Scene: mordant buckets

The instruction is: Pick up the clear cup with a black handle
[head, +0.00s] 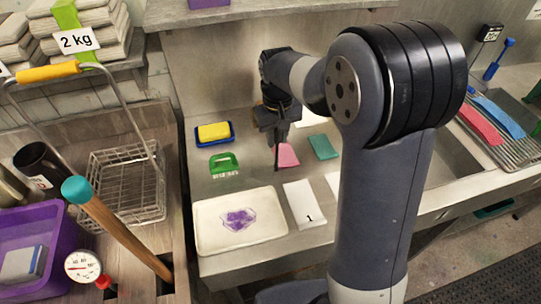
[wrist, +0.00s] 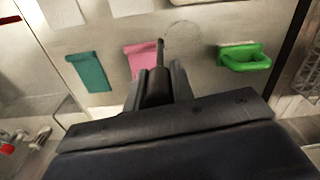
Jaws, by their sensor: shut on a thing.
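My gripper (head: 272,124) is above the steel counter, behind the white tray. In the wrist view my gripper (wrist: 157,84) is shut on a black handle (wrist: 160,52), a slim dark rod standing up between its fingers. In the head view the handle (head: 276,156) hangs down below the jaws. A faint round outline beside the handle in the wrist view (wrist: 185,27) looks like the rim of the clear cup. The cup body is hard to make out against the steel, so I cannot tell whether it touches the counter.
A white tray with purple cloth (head: 208,240) and card "1" (head: 305,204) lie in front. A wire basket (head: 125,183) stands left.

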